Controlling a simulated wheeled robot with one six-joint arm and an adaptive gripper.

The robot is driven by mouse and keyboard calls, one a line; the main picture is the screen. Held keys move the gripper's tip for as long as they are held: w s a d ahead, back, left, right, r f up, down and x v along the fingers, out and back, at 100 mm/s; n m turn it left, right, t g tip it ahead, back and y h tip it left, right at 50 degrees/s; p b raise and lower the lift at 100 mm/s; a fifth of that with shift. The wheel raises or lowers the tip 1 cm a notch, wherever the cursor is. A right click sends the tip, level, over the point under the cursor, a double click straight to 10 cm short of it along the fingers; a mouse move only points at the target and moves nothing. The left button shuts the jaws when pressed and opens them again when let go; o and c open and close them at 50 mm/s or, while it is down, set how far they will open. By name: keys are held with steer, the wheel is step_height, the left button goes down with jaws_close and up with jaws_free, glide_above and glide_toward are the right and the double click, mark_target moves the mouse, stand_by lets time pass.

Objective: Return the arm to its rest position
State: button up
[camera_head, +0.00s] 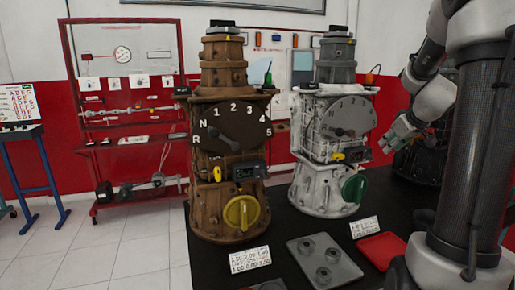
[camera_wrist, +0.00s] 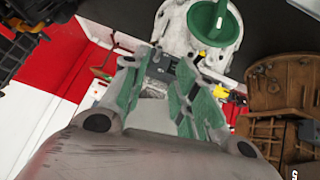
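My gripper (camera_head: 392,138) is at the right in the camera_head view, held up in the air at the end of my bent arm. It is to the right of the white engine trainer (camera_head: 308,188). In the camera_wrist view my gripper (camera_wrist: 160,78) shows two fingers with green pads and a gap between them. Nothing is seen held in it. The white trainer with its green knob (camera_wrist: 212,20) appears beyond the fingertips in that view.
A brown trainer (camera_head: 232,100) stands left of the white one on the black table (camera_head: 215,262). A dark trainer (camera_head: 420,165) is partly hidden behind my arm. A grey tray (camera_head: 300,250) with several round parts and a red tray (camera_head: 382,249) lie in front.

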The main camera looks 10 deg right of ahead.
steer(key=s+a+f+m+g+y, duration=0.25)
steer(key=s+a+f+m, duration=0.2)
steer(key=s+a, duration=0.4)
steer(key=s+a+r+n+g, duration=0.1)
steer(key=s+a+r, duration=0.1)
steer(key=s+a, duration=0.5)
steer(key=s+a+r+n+h, duration=0.1)
steer(key=s+a+r+n, duration=0.1)
steer(key=s+a, duration=0.5)
steer(key=shift+s+a+r+g, duration=0.2)
steer(key=shift+s+r+g, duration=0.25)
steer(key=shift+s, duration=1.95)
